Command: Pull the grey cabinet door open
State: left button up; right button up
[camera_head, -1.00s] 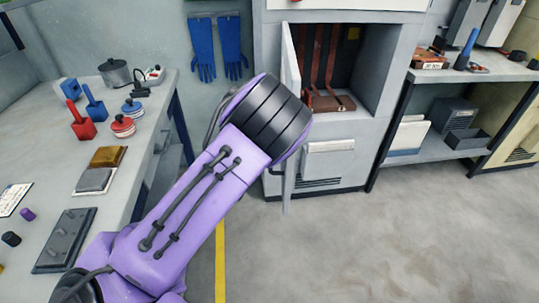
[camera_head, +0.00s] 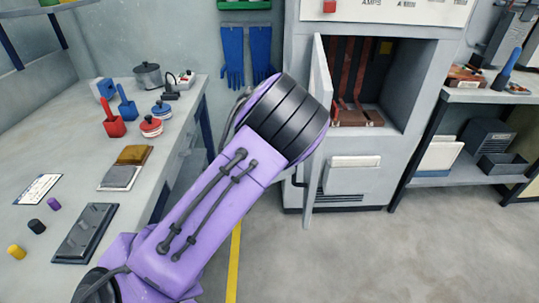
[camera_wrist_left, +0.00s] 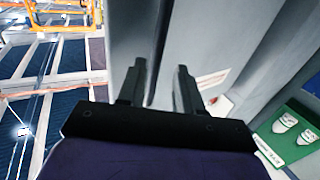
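The grey cabinet door (camera_head: 320,85) stands open in the head view, swung out from the left side of the cabinet's opening and seen nearly edge-on. The grey cabinet (camera_head: 412,145) shows red-brown bars inside its dark recess. My left arm lies across the view in front of the door's lower left, and its gripper is hidden there. In the left wrist view my left gripper (camera_wrist_left: 160,82) has its two dark fingers apart, with grey panel surfaces beyond them. No handle is visible between the fingers. My right gripper is in neither view.
A grey workbench (camera_head: 60,190) with pots, small tools and plates runs along the left. A shelf rack (camera_head: 450,182) stands right of the cabinet. Blue gloves (camera_head: 245,57) hang on the wall. The floor (camera_head: 400,255) in front is clear, with a yellow line (camera_head: 234,262).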

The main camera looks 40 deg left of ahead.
pick_arm(q)
jog(key=b+v, duration=0.1)
jog(key=v, duration=0.6)
jog(key=shift+b, duration=0.3)
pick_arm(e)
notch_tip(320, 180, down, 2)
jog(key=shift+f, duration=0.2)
pick_arm(q)
jog(key=shift+w, duration=0.1)
notch_tip(320, 180, down, 17)
jog(key=a+n+g+y+p, duration=0.1)
jog(key=a+n+g+y, duration=0.1)
jog(key=n+g+y, duration=0.5)
jog(key=s+d+f+n+g+y+p, duration=0.1)
jog(key=s+d+f+n+g, duration=0.1)
jog(key=s+f, duration=0.5)
jog(key=s+d+f+n+g+y+p, duration=0.1)
jog(key=s+d+f+g, duration=0.3)
jog(key=s, duration=0.9)
notch_tip(320, 180, down, 3)
jog(key=shift+d+f+n+y, duration=0.2)
jog(key=shift+d+n+y, duration=0.4)
jog(key=shift+d, duration=0.45)
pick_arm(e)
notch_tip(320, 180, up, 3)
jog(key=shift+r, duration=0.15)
